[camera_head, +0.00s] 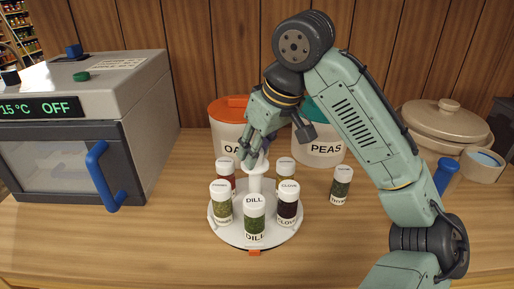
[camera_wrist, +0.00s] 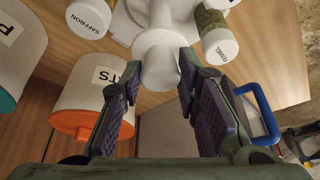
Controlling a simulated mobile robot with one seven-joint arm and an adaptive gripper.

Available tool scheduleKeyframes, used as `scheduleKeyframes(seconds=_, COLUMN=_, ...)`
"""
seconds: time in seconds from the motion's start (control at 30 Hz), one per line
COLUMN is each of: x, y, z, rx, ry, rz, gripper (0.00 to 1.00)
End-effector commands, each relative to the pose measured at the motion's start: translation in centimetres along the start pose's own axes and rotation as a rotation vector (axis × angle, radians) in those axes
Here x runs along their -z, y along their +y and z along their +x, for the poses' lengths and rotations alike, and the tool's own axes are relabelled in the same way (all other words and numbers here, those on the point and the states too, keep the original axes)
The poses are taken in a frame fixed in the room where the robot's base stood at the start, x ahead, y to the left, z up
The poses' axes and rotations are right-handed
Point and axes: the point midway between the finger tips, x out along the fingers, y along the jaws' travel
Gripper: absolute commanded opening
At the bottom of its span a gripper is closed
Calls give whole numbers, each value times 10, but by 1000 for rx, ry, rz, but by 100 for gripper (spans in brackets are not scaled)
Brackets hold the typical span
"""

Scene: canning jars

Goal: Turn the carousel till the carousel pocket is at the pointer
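The white carousel (camera_head: 228,232) stands on the counter with several labelled jars around its rim. The DILL jar (camera_head: 254,217) is at the front, beside the orange-red pointer (camera_head: 254,252). The CLOVE jar (camera_head: 288,203) is to its right and a green-filled jar (camera_head: 221,204) to its left. No empty pocket shows clearly; the carousel's back is hidden by the post and my gripper. My gripper (camera_head: 250,160) is at the top of the white central post (camera_head: 256,182). In the wrist view its fingers (camera_wrist: 157,84) are apart on either side of the white knob (camera_wrist: 160,66), with a gap at the left.
A THYME jar (camera_head: 341,187) stands off the carousel to the right. Canisters OATS (camera_head: 228,135) and PEAS (camera_head: 318,150) stand behind. A grey machine with a blue handle (camera_head: 100,170) is at the left; a beige pot (camera_head: 445,125) is at the right. Counter in front is clear.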

Motion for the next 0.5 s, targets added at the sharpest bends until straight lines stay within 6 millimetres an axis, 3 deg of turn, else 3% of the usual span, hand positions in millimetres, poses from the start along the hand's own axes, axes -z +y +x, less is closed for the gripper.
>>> scheduleKeyframes(seconds=0.37, x=0, y=0, z=0, rx=1, ry=0, rz=-1, gripper=1)
scheduleKeyframes(seconds=0.5, x=0, y=0, z=0, rx=1, ry=0, rz=-1, gripper=0)
